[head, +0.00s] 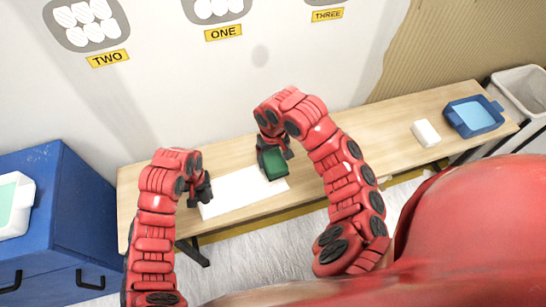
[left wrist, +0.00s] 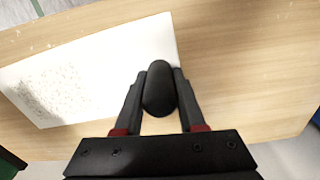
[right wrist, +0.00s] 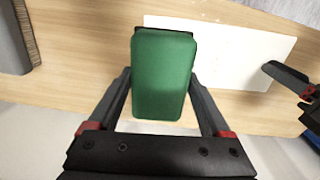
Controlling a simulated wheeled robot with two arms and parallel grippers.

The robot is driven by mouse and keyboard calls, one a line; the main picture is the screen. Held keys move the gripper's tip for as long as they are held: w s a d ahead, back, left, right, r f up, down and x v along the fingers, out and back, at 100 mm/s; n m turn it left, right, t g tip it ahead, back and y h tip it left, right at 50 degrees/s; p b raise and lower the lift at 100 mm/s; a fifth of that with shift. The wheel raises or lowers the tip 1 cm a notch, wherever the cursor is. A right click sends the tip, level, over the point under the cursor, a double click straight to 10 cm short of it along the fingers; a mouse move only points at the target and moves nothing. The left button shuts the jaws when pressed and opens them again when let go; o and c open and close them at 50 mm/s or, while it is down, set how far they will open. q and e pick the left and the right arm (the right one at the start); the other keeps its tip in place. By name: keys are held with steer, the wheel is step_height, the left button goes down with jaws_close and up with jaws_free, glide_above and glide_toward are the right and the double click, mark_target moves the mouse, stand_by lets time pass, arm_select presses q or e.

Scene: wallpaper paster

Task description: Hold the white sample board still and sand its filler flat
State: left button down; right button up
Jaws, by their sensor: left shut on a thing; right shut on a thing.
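The white sample board (head: 243,192) lies flat on the wooden bench; it also shows in the left wrist view (left wrist: 120,55) and the right wrist view (right wrist: 250,55). Speckled filler (left wrist: 48,85) marks its surface away from my left gripper. My left gripper (head: 203,190) is at the board's left end, shut on a dark rounded knob (left wrist: 159,88) at the board's edge. My right gripper (head: 270,150) is shut on a green sanding block (right wrist: 164,75) at the board's other end. The block hides part of the board; I cannot tell whether it touches the surface.
On the bench's right stand a white block (head: 425,133) and a blue tray (head: 474,117). A pale bin (head: 522,92) is beyond. A blue cabinet (head: 60,220) stands left. A grey, brown-edged item (right wrist: 15,40) lies beyond the green block. The wall is close behind.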

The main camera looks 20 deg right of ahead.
arm_select(q)
steer(key=shift+c, duration=2.1)
jaws_free()
steer(key=shift+r, duration=3.75)
